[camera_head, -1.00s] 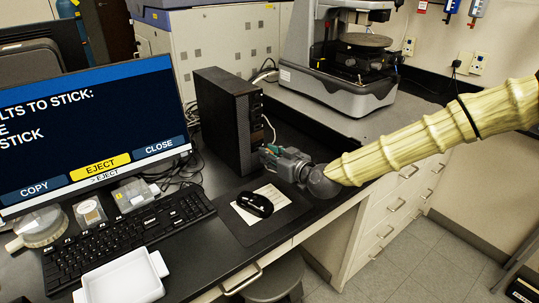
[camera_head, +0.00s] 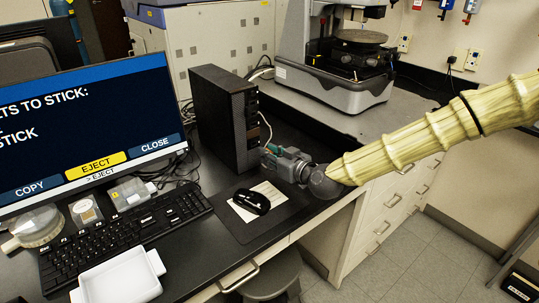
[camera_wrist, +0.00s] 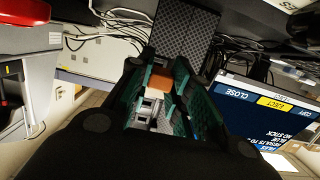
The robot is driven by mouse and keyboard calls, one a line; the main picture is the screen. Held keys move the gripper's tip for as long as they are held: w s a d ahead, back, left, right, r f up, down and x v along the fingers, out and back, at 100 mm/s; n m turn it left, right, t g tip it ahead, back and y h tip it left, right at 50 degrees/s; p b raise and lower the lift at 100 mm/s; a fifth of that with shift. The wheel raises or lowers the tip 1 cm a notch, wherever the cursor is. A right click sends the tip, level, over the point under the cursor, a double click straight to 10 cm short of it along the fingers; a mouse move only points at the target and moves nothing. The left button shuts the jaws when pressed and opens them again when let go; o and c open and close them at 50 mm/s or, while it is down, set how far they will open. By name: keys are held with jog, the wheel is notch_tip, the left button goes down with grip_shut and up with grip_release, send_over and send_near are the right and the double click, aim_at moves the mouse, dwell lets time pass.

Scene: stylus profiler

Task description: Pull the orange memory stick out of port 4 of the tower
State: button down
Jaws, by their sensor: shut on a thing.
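The black tower (camera_head: 222,118) stands upright on the bench, right of the monitor. My gripper (camera_head: 267,153) is at the lower part of the tower's front side. In the wrist view my gripper (camera_wrist: 160,92) is shut on the orange memory stick (camera_wrist: 157,87), which shows as an orange block between the teal-lined fingers. The tower front (camera_wrist: 184,42) is just beyond the fingertips in that view. The fingers hide port 4, and I cannot tell whether the stick's plug is still inside it. The stick is not distinguishable in the head view.
A monitor (camera_head: 75,115) with a highlighted EJECT button stands at left. A cable (camera_head: 266,128) hangs beside the tower above my gripper. The profiler (camera_head: 340,80) stands behind.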

dwell(0.4)
jog(key=shift+s+d+r+p, duration=0.35)
jog(key=shift+s+d+r, duration=0.15)
jog(key=shift+s, duration=0.2)
jog(key=shift+s+d+r+p, duration=0.3)
jog(key=shift+s+d+r, duration=0.2)
jog(key=shift+s, duration=0.15)
jog(key=shift+s+d+r+p, duration=0.35)
jog(key=shift+s+d+r, duration=0.15)
jog(key=shift+s, duration=0.2)
